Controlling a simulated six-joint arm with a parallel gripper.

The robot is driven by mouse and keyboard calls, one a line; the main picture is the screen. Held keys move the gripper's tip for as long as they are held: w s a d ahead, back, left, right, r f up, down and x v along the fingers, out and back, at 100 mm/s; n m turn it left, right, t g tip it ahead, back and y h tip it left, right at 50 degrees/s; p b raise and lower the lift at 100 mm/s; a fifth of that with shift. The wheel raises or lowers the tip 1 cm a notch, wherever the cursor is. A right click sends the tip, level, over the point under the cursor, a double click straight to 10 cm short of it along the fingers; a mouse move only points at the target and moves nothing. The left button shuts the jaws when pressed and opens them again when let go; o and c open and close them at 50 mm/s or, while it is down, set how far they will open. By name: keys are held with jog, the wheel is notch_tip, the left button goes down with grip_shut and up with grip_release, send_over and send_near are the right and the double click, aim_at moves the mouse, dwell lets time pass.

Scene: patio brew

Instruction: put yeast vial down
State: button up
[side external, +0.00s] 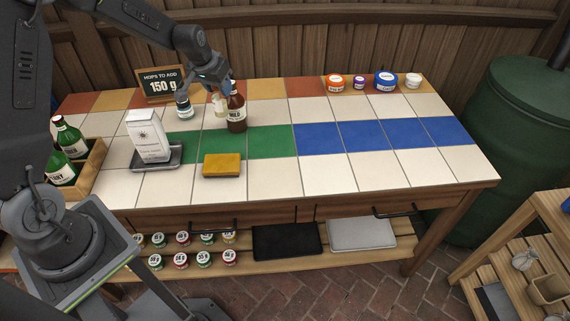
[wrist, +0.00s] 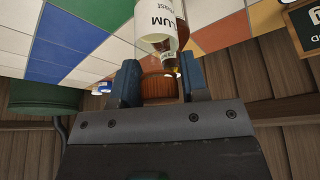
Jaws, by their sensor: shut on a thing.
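The yeast vial (side external: 219,104) is a small pale vial, upright under my gripper (side external: 214,86) at the back of the tiled table, left of a brown bottle (side external: 237,113). My gripper is shut on its top. In the wrist view, a brown cap (wrist: 158,86) sits between the fingertips of my gripper (wrist: 158,80), with a white label reading "LUM" (wrist: 157,20) beyond it. Whether the vial's base touches the tiles cannot be told. The brown bottle stands very close to the vial and to my gripper.
A small jar (side external: 184,107) stands left of the vial. A sign reading 150 g (side external: 161,85) is behind it. A white bag on a scale (side external: 150,138) and a yellow sponge (side external: 222,164) are nearer the front. Several small tubs (side external: 336,84) line the back right. The blue and white tiles at right are clear.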

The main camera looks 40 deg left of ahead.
jog(key=d+m+h, duration=0.1)
jog(key=d+m, duration=0.2)
jog(key=d, duration=0.6)
jog(key=shift+w+d+f, duration=0.75)
jog(key=shift+d+f, duration=1.05)
jog(key=shift+d, duration=0.05)
jog(key=shift+w+d+f, duration=0.7)
jog(key=shift+d+f, duration=1.1)
jog(key=shift+f, duration=0.05)
jog(key=shift+w+d+f, duration=0.75)
jog(key=shift+d+f, duration=1.05)
jog(key=shift+d, duration=0.05)
jog(key=shift+f, duration=0.1)
jog(key=o, duration=0.9)
jog(key=v, duration=1.2)
jog(key=shift+s, duration=0.2)
